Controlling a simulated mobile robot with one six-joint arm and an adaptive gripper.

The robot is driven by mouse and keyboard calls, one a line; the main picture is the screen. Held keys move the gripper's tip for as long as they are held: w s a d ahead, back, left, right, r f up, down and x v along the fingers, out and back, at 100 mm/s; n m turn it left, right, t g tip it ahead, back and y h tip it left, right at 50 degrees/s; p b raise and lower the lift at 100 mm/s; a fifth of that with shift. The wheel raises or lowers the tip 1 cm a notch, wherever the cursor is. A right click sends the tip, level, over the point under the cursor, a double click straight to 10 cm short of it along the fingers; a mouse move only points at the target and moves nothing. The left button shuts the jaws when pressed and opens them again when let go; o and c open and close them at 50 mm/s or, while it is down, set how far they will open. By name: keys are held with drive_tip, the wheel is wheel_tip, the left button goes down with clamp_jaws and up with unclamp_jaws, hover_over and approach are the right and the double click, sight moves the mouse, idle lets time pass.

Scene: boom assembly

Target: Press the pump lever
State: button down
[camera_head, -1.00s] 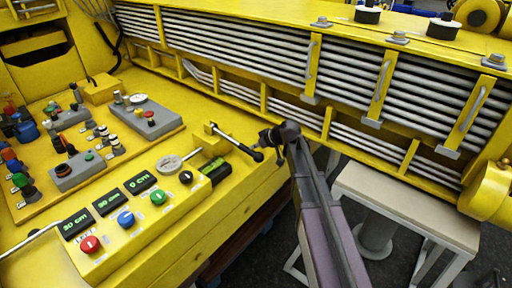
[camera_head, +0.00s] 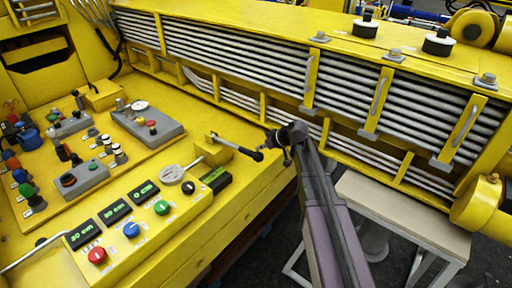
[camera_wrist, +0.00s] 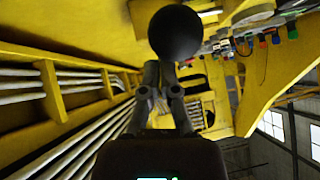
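The pump lever is a thin metal rod (camera_head: 236,147) with a black ball knob (camera_head: 258,156). It comes out of a yellow bracket on the control bench, in the middle of the head view. My gripper (camera_head: 277,141) is just right of the knob; I cannot tell there whether they touch. In the wrist view the black ball (camera_wrist: 175,33) is large, straight ahead of my fingertips (camera_wrist: 160,67). The fingers converge and look shut with nothing between them. The ball partly covers the area at their tips.
A panel with coloured buttons (camera_head: 131,229) and green displays lies left of the lever. A round-topped grey part (camera_head: 172,174) stands close to the bracket. A yellow boom with grey pipes (camera_head: 235,50) runs behind. A white stool (camera_head: 405,212) stands at the right.

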drive_tip(key=p+v, duration=0.4)
drive_tip(key=v, duration=0.3)
drive_tip(key=shift+s+d, duration=0.2)
drive_tip(key=shift+d, duration=0.15)
idle(1.9)
drive_tip(key=c, duration=0.8)
unclamp_jaws()
drive_tip(key=shift+o, duration=0.2)
drive_tip(key=w+a+r+g+h+p, duration=0.1)
drive_tip(key=w+a+r+h+p, duration=0.1)
drive_tip(key=r+p, duration=0.4)
drive_tip(key=w+a+r+n+g+h+p, duration=0.1)
drive_tip(key=a+r+h+p, duration=0.3)
drive_tip(key=p, duration=0.7)
drive_tip(key=shift+w+a+r+g+h+p, duration=0.4)
drive_tip(key=shift+w+a+r+g, duration=0.25)
drive_tip(key=shift+a+r, duration=0.75)
drive_tip(key=shift+s+a+f, duration=0.1)
drive_tip(key=shift+a+f, duration=0.2)
drive_tip(key=shift+f, duration=0.1)
